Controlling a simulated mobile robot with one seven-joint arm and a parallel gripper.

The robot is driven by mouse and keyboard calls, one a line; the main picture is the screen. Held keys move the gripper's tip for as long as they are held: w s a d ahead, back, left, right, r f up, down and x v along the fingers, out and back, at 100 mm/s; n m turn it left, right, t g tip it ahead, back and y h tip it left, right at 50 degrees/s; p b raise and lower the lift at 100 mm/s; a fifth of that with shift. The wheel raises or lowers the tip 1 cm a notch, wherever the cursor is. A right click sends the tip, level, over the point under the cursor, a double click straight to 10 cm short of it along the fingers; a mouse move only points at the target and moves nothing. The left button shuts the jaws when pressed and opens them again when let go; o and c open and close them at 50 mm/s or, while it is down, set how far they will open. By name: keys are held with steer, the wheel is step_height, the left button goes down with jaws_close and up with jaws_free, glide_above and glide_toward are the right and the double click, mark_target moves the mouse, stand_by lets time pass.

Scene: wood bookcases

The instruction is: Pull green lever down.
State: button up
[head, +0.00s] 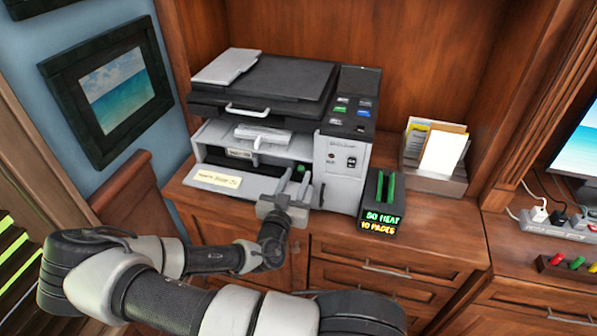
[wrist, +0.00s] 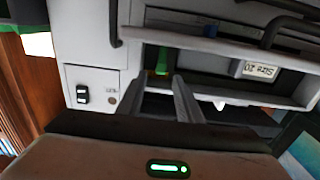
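A small green lever (wrist: 162,62) sits inside the open front of the grey printer (head: 341,164). It also shows as a small green bit in the head view (head: 300,169). My gripper (head: 294,178) is at the right end of the printer's opening. In the wrist view, my gripper (wrist: 161,82) has its two fingers apart, with the lever seen in the gap beyond their tips. The fingers look empty. I cannot tell whether they touch the lever. The lever's lower part is hidden in the head view.
A black box (head: 376,205) with two upright green pieces and a lit "30 HEAT 10 PAGES" sign stands right of the printer. A paper holder (head: 434,179) is behind it. A power strip (head: 559,228) lies far right. The cabinet top near the box is clear.

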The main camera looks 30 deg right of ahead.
mark_target(302, 171)
steer(key=shift+x, duration=1.25)
